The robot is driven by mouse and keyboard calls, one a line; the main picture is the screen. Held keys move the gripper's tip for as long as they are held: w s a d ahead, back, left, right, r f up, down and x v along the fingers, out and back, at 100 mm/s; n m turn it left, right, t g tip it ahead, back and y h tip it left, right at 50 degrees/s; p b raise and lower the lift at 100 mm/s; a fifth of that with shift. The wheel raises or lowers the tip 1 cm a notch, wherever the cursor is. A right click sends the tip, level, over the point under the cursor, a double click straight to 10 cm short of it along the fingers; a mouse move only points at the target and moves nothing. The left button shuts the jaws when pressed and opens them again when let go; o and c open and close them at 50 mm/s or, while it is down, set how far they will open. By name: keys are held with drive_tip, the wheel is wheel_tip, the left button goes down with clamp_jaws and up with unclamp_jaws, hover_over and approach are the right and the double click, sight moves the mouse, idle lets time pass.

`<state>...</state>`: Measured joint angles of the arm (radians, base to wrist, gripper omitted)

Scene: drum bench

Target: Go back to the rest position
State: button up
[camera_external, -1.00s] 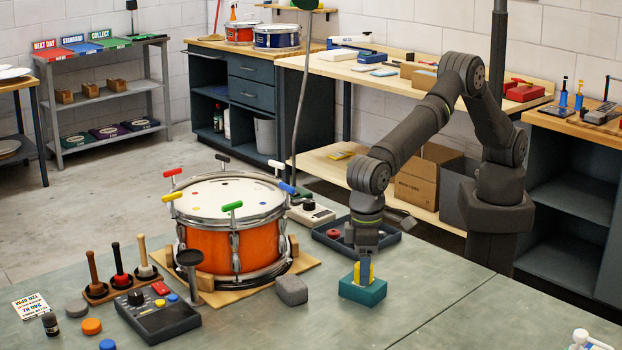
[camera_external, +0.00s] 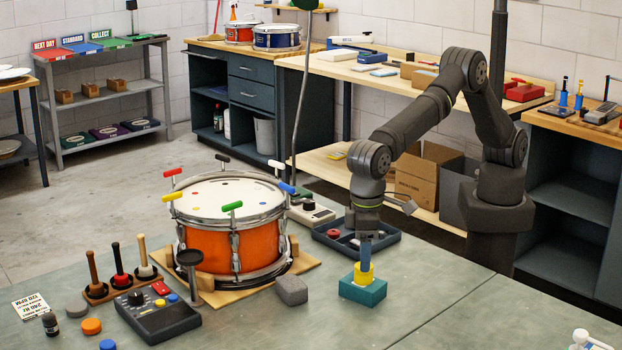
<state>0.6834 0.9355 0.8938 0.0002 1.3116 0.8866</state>
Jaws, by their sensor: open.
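My gripper (camera_external: 364,246) points straight down at the right of the drum. It is open, above a teal block (camera_external: 364,293) on the bench. A yellow round piece (camera_external: 364,273) stands in the teal block, just under my gripper. A narrow blue-grey part shows between the gripper body and the yellow piece. I cannot tell whether the fingertips still overlap the yellow piece. My arm is bent, with its elbow raised.
An orange drum (camera_external: 232,235) with coloured T-handles on its rim stands on a wooden board at left. A grey block (camera_external: 291,291) lies between the drum and the teal block. A dark tray (camera_external: 395,248) sits behind my gripper. The right bench front is mostly clear.

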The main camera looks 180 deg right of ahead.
wheel_tip(320, 180, down, 4)
drive_tip(key=shift+r, duration=0.1)
wheel_tip(320, 180, up, 5)
drive_tip(key=shift+f, duration=0.1)
drive_tip(key=s+d+r, duration=0.4)
drive_tip(key=s+r, duration=0.3)
drive_tip(key=s, duration=0.4)
drive_tip(key=s+a+f, duration=0.2)
drive_tip(key=s+a, duration=0.4)
drive_tip(key=s, duration=0.2)
drive_tip(key=s+a+f, duration=0.3)
drive_tip(key=s+a, duration=0.4)
drive_tip(key=s, duration=0.1)
drive_tip(key=w+a+f, duration=0.2)
drive_tip(key=w+f, duration=0.2)
drive_tip(key=w, duration=0.3)
drive_tip(key=shift+n, duration=0.4)
drive_tip(key=shift+w, duration=0.1)
